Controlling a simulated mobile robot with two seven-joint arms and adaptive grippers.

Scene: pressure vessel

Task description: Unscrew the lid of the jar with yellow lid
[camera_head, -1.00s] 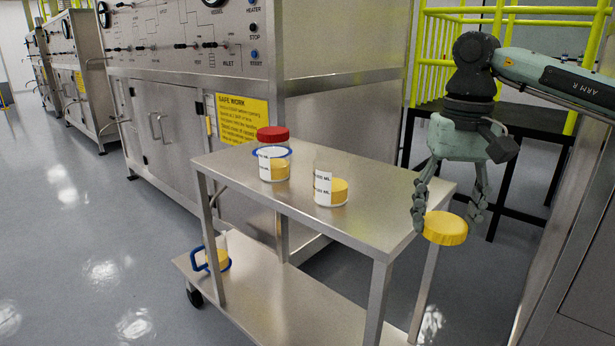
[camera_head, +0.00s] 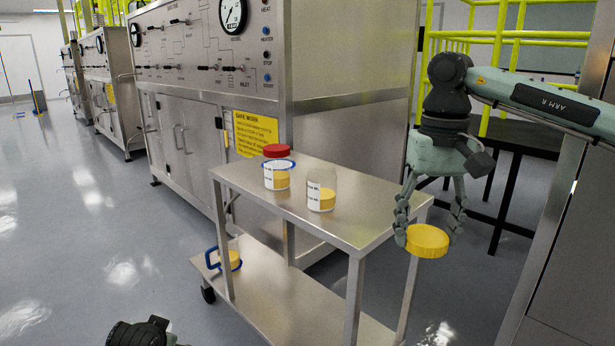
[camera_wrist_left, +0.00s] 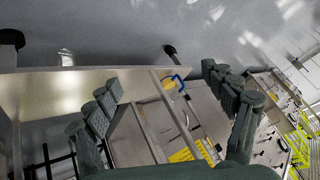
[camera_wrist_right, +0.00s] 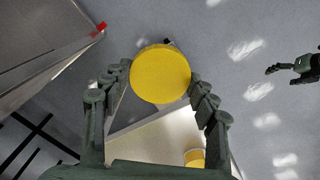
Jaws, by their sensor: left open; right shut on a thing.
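The yellow lid (camera_head: 428,243) is off any jar, between the fingers of my right gripper (camera_head: 427,236), which is shut on it. The lid is in the air beside the cart's right end; its round face fills the middle of the right wrist view (camera_wrist_right: 160,74). An open clear jar (camera_head: 321,196) with a white label and yellow contents stands upright on the cart top, left of the lid. My left gripper (camera_wrist_left: 160,80) is open and empty. Part of my left arm shows at the bottom left of the head view, away from the jar.
A red-lidded jar (camera_head: 277,170) with a blue ring stands left of the open jar on the steel cart (camera_head: 345,229). A blue-handled jug (camera_head: 228,257) is on the lower shelf. Steel cabinets (camera_head: 178,127) stand behind; a yellow railing (camera_head: 497,62) is at the right.

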